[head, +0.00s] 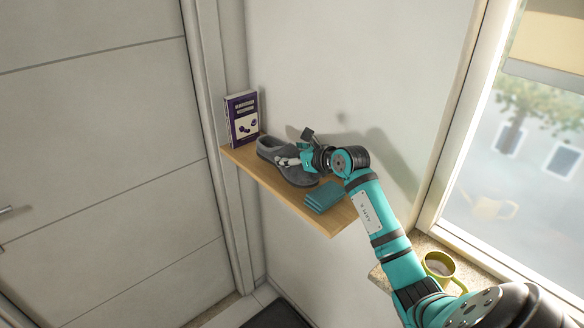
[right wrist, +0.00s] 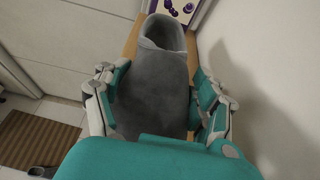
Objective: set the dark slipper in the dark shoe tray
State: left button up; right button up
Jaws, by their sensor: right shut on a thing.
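The dark grey slipper (head: 299,176) rests on the wooden wall shelf, its opening toward the box. It also shows in the right wrist view (right wrist: 152,75), between the two fingers. My right gripper (head: 287,161) reaches over the shelf from the right and is shut on the slipper, one finger on each side of it. A dark flat thing (head: 275,316) on the floor below the shelf, cut off by the bottom edge, may be the dark shoe tray; its inside cannot be made out. My left gripper is not in view.
The wooden shelf (head: 318,219) also holds a purple and white box (head: 242,118) and a folded teal cloth (head: 323,197). A yellow-green mug (head: 438,265) stands on the window sill. A striped brown mat (right wrist: 35,143) and a partly visible dark item (right wrist: 40,172) lie on the floor.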

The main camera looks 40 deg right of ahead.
aim_at(292, 149)
jog(key=w+d, duration=0.1)
jog(key=w+d+b, duration=0.1)
jog(key=shift+w+d+f, duration=0.1)
jog(key=shift+w+f, duration=0.1)
jog(key=shift+w, duration=0.15)
notch_tip(292, 149, down, 4)
jog(key=b, duration=0.3)
jog(key=shift+r, duration=0.25)
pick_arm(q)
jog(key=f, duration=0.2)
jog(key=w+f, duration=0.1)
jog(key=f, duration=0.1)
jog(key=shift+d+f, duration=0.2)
pick_arm(e)
jog(key=shift+r, duration=0.1)
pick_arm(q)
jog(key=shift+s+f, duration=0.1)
pick_arm(e)
jog(key=o, duration=1.3)
